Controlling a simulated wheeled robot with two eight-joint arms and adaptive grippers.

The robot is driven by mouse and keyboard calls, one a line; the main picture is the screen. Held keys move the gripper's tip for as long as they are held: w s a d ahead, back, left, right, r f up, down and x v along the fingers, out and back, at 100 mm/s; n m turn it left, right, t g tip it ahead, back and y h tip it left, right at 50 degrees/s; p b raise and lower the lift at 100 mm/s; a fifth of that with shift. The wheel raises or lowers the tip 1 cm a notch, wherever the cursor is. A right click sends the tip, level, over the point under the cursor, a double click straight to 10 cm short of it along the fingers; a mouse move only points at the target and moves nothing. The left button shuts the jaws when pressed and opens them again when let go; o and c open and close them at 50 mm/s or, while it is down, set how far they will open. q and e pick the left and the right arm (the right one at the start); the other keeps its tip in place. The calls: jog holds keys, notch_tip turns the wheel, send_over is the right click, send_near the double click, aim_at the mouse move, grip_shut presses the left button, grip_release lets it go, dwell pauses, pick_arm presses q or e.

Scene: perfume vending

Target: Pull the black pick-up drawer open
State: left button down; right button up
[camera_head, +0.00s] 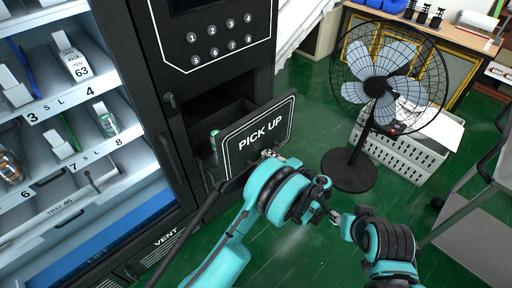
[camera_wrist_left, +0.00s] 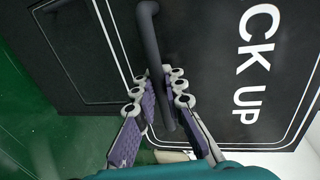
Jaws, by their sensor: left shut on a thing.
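The black pick-up drawer (camera_head: 258,133), lettered PICK UP, stands out from the vending machine at a tilt, with its dark opening showing behind it. In the left wrist view its front (camera_wrist_left: 215,50) fills the upper right. A dark bar handle (camera_wrist_left: 150,40) runs down from the front between my left fingers. My left gripper (camera_head: 268,155) is at the front's lower edge; in its wrist view the gripper (camera_wrist_left: 160,112) is shut on the handle. My right gripper (camera_head: 336,217) is in front of the fan base, away from the drawer; its finger state is unclear.
The vending machine (camera_head: 150,100) stands at left, with a keypad above. A black fan (camera_head: 350,168) and a white crate (camera_head: 405,155) stand to the right. Green floor (camera_head: 310,120) lies between.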

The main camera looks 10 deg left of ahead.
pick_arm(q)
jog(key=shift+f+v, duration=0.25)
jog(key=shift+v, duration=0.85)
jog(key=shift+f+v, duration=0.2)
jog(key=shift+v, duration=0.9)
jog(key=c, duration=1.6)
grip_release()
jog(key=shift+o, duration=0.2)
jog(key=shift+s+d, duration=0.1)
jog(key=shift+d, duration=0.05)
